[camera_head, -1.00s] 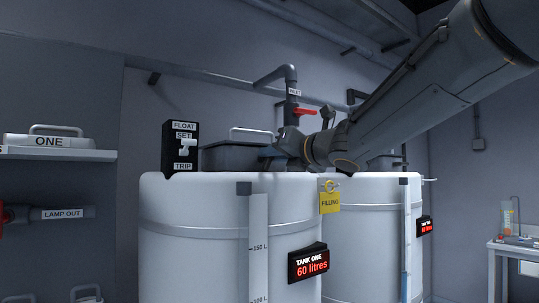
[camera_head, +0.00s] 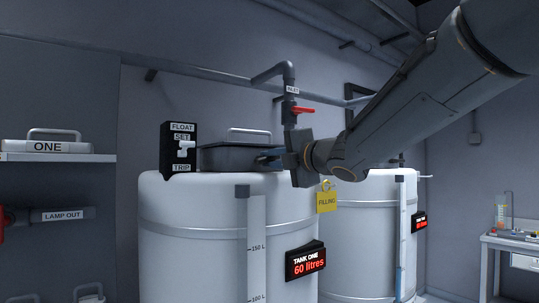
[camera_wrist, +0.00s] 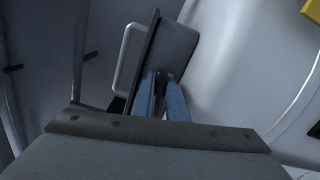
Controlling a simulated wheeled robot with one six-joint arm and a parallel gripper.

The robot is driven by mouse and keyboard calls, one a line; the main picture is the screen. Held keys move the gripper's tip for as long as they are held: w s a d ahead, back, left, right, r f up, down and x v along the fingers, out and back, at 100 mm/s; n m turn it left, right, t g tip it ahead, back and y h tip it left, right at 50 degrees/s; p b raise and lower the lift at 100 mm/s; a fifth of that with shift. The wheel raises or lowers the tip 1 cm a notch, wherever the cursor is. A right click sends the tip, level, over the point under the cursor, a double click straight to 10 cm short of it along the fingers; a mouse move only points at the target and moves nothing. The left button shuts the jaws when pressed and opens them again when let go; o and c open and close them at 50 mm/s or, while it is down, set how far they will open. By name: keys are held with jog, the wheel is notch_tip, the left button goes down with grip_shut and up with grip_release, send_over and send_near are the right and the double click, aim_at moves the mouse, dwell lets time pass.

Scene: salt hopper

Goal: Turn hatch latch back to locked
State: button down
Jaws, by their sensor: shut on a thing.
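The hatch (camera_head: 226,157) is a dark box-like lid with a pale bar handle on top of the white tank one (camera_head: 195,215). In the wrist view the hatch (camera_wrist: 176,45) stands tilted across the picture. My gripper (camera_head: 266,157) reaches in from the right, low against the hatch's near right side. In the wrist view the blue fingers of my gripper (camera_wrist: 162,82) are shut on a small dark part at the hatch's side, seemingly the latch. The fingers mostly hide it, and I cannot tell its exact angle.
A black float switch box (camera_head: 180,150) stands left of the hatch. A pipe with a red valve handle (camera_head: 303,110) rises behind my wrist. A yellow FILLING tag (camera_head: 327,202) hangs below it. A second white tank (camera_head: 365,235) stands to the right.

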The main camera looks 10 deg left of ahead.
jog(key=shift+m, duration=0.9)
jog(key=shift+p, duration=0.3)
jog(key=c, duration=1.8)
grip_release()
jog(key=shift+f, duration=0.1)
jog(key=shift+o, duration=0.2)
